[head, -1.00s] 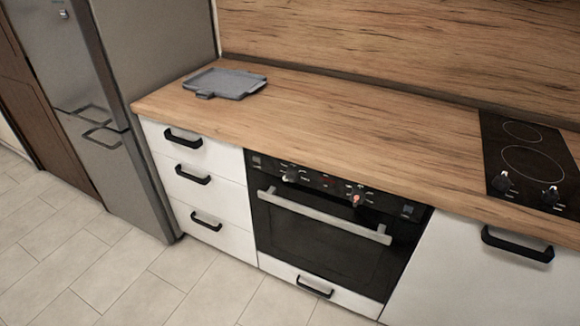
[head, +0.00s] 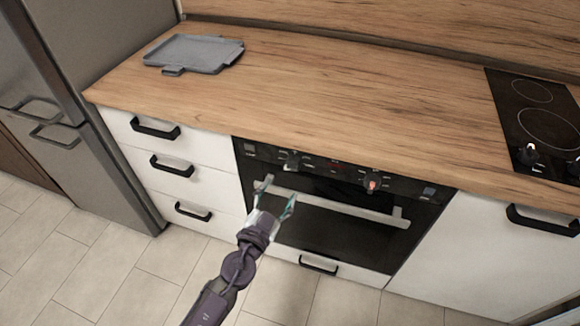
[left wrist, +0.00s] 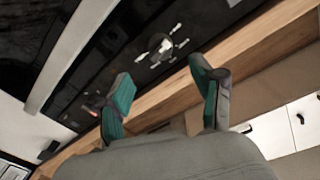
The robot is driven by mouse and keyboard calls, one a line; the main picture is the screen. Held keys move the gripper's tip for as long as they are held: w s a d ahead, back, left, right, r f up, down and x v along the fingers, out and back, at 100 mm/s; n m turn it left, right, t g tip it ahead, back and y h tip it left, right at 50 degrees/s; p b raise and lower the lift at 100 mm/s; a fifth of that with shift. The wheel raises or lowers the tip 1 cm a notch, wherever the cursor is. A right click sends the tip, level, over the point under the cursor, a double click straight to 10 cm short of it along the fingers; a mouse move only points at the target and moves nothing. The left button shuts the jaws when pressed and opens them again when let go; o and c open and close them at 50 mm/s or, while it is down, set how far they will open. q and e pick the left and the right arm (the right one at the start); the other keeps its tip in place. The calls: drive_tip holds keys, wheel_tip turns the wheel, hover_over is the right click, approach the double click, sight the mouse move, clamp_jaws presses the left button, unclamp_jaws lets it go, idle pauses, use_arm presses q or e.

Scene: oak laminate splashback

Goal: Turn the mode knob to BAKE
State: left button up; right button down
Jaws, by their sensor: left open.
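The oven's black control panel (head: 335,170) carries two knobs. The left knob (head: 292,160) has pale marks around it; the right knob (head: 373,184) shows a reddish spot. The lettering is too small to read, so I cannot tell which mark is BAKE. My left gripper (head: 278,191) is open and empty, in front of the oven by the left part of its handle, below the left knob. In the left wrist view, a knob (left wrist: 165,46) ringed by white marks lies beyond the gap between my open fingers (left wrist: 163,78), apart from them. My right gripper is not in view.
The oven's handle bar (head: 350,208) runs across the door just below the panel. The wooden worktop (head: 350,110) overhangs above. A grey tray-like board (head: 195,53) lies at the left, a black hob (head: 540,120) at the right.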

sight(290, 170)
use_arm(q)
drive_tip(key=x, duration=0.7)
drive_tip(key=shift+w+f, duration=0.1)
drive_tip(key=shift+w, duration=0.2)
drive_tip(key=shift+w+d, duration=0.2)
drive_tip(key=shift+w, duration=0.2)
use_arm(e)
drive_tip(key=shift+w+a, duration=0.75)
use_arm(q)
drive_tip(key=c, duration=1.2)
drive_tip(key=shift+o, duration=0.2)
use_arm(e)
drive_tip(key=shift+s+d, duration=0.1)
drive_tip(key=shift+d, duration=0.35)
